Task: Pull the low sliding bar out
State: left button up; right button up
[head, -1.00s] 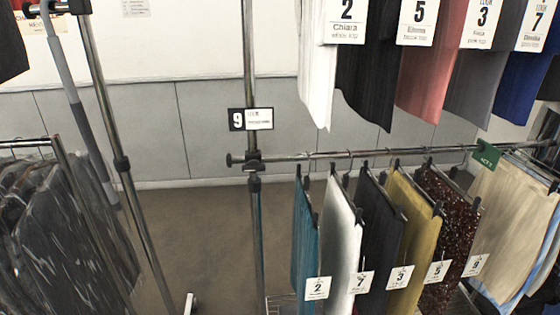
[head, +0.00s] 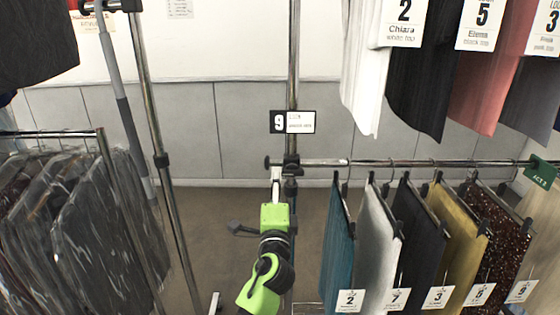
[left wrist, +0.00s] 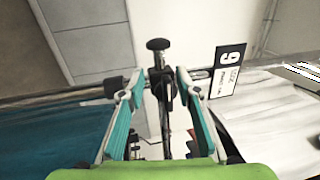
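The low sliding bar (head: 390,162) is a chrome rail running right from a clamp on the upright post, with a dark end knob (head: 267,162) just left of the post. In the left wrist view the end knob (left wrist: 158,45) lies ahead of the fingertips, and the bar runs back between the fingers. My left gripper (head: 282,182) is just below the bar near the post. In the left wrist view the gripper (left wrist: 153,88) is open, its teal fingers on either side of the bar; I cannot tell whether they touch it. My right gripper is not in view.
Several garments, the nearest a teal one (head: 338,240), hang from the low bar. Tops (head: 365,70) hang above. A number 9 tag (head: 292,122) is on the post. Dark garments (head: 90,230) crowd a rack at left.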

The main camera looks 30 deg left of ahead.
aim_at(277, 165)
pick_arm(q)
jog(key=p+x, duration=0.1)
jog(key=x, duration=0.7)
jog(key=shift+w+a, duration=0.15)
jog(key=shift+w, duration=0.25)
grip_shut()
